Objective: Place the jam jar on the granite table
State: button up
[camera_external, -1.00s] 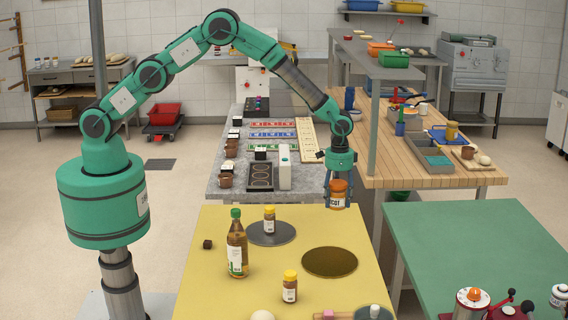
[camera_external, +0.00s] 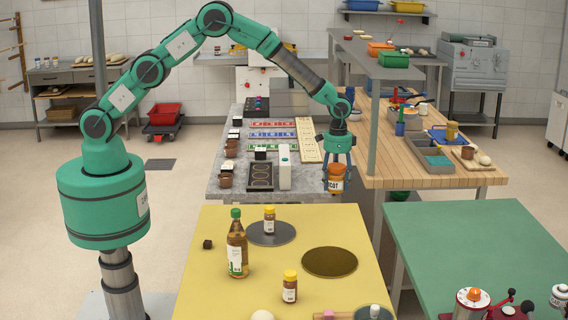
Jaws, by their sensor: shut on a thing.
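The jam jar (camera_external: 335,184) is an orange-brown jar with a white label and an orange top. My gripper (camera_external: 336,170) is shut on it from above and holds it in the air. In the picture the jar appears just beyond the far right corner of the yellow table. The granite table (camera_external: 212,188) is the grey speckled counter behind the yellow table. The jar appears near its front right corner; whether it is over the stone cannot be told.
The granite table carries a white carton (camera_external: 285,170), a dark tray (camera_external: 260,177), brown cups (camera_external: 226,180) and coloured strips. A thin post (camera_external: 374,130) stands right of my gripper. The yellow table (camera_external: 205,285) holds a bottle (camera_external: 237,248) and small jars.

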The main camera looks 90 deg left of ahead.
jog(key=s+a+m+b, duration=0.1)
jog(key=s+a, duration=0.5)
jog(key=a, duration=0.9)
jog(key=s+a+m+b, duration=0.1)
jog(key=s+a+m, duration=0.2)
jog(key=a, duration=1.2)
jog(key=s+a+m, duration=0.2)
jog(key=s+a, duration=0.7)
jog(key=a, duration=0.7)
jog(key=shift+s+r+b, duration=0.1)
jog(key=shift+s+b, duration=0.3)
jog(key=s+a+m, duration=0.2)
jog(key=s+a, duration=0.9)
jog(key=f, duration=1)
jog(key=shift+s+b, duration=0.25)
jog(key=shift+b, duration=0.15)
jog(key=shift+r, duration=0.1)
jog(key=shift+a, duration=0.1)
jog(key=w+a, duration=0.3)
jog(key=w+a+f, duration=0.1)
jog(key=w+a, duration=0.7)
jog(key=shift+w+a+f, duration=0.15)
jog(key=shift+f, duration=0.1)
